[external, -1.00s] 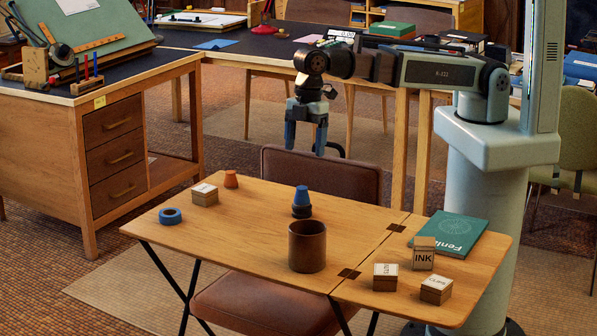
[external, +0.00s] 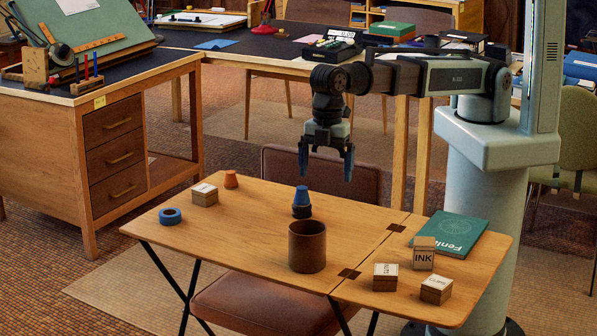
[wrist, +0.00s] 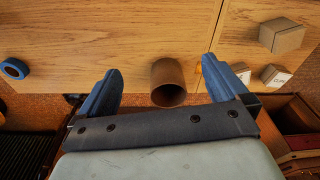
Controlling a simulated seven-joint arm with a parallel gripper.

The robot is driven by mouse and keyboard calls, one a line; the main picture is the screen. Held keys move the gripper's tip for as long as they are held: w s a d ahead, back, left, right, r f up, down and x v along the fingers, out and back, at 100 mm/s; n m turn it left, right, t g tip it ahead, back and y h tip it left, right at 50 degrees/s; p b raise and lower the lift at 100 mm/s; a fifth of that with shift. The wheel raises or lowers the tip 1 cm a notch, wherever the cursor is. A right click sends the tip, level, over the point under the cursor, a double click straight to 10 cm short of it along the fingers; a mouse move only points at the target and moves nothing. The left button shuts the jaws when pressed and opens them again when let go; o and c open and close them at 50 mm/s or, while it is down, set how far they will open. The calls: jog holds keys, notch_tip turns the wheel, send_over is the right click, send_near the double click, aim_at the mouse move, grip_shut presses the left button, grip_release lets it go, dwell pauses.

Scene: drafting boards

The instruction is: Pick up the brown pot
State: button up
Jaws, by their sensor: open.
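The brown pot (external: 307,247) stands upright on the folding table, near its front edge. In the wrist view the pot (wrist: 168,82) shows between and beyond the two blue fingers, its dark opening towards the camera. My gripper (external: 326,172) is open and empty, pointing down above the table, higher than the pot and apart from it. It also shows in the wrist view (wrist: 157,82) with its fingers spread wide.
A green book (external: 450,234), an INK box (external: 423,254) and small boxes (external: 436,290) are at the right.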

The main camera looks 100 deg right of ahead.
jog(key=n, duration=0.2)
send_near(307, 243)
jog(key=s+d, duration=0.2)
jog(key=s+d+r, duration=0.1)
jog(key=s+d, duration=0.1)
jog(key=shift+d+r, duration=0.15)
jog(key=shift+d, duration=0.25)
jog(key=w+a+n, duration=0.2)
jog(key=w, duration=0.2)
notch_tip(307, 243, down, 8)
jog(key=n, duration=0.1)
jog(key=n+h, duration=0.1)
jog(key=shift+s+n+g, duration=0.15)
jog(key=shift+n+g, duration=0.15)
jog(key=shift+n, duration=0.1)
jog(key=shift+s+f, duration=0.2)
jog(key=shift+f, duration=2.55)
jog(key=c, duration=1)
jog(key=shift+r, duration=0.1)
